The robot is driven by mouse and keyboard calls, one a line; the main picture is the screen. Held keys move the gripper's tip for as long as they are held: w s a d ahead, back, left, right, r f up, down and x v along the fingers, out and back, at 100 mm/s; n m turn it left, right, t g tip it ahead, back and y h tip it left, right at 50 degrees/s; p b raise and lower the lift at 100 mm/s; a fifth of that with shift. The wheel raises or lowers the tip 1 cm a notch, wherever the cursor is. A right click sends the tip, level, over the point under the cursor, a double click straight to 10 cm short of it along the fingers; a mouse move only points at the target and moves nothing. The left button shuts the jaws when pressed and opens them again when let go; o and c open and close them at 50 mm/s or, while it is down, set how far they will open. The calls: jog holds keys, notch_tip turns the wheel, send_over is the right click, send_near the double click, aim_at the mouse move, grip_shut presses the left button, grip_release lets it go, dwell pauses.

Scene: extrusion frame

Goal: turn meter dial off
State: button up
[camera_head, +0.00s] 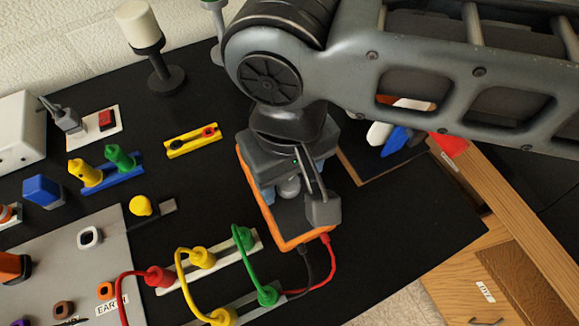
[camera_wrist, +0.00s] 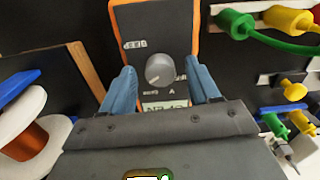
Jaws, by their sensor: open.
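The meter (camera_head: 281,236) is an orange-edged box with a dark face, lying on the black table. In the wrist view its face (camera_wrist: 133,22) carries a round grey dial (camera_wrist: 160,69) with small white labels around it and a pale display strip below. My gripper (camera_wrist: 158,84) is open, with one blue-grey finger on each side of the dial. I see a gap between each finger and the dial. In the head view my gripper (camera_head: 308,190) is over the meter and hides much of its face. I cannot read the dial's setting.
Red and black leads (camera_head: 329,262) leave the meter's near end. Yellow and green cables (camera_head: 247,258) loop between plug strips to its left. A grey panel (camera_head: 93,285) lies at lower left. A wooden-edged tray (camera_head: 352,172) stands right of the meter. Bare table lies to the near right.

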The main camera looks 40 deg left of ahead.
jog(key=shift+c, duration=0.2)
jog(key=c, duration=1)
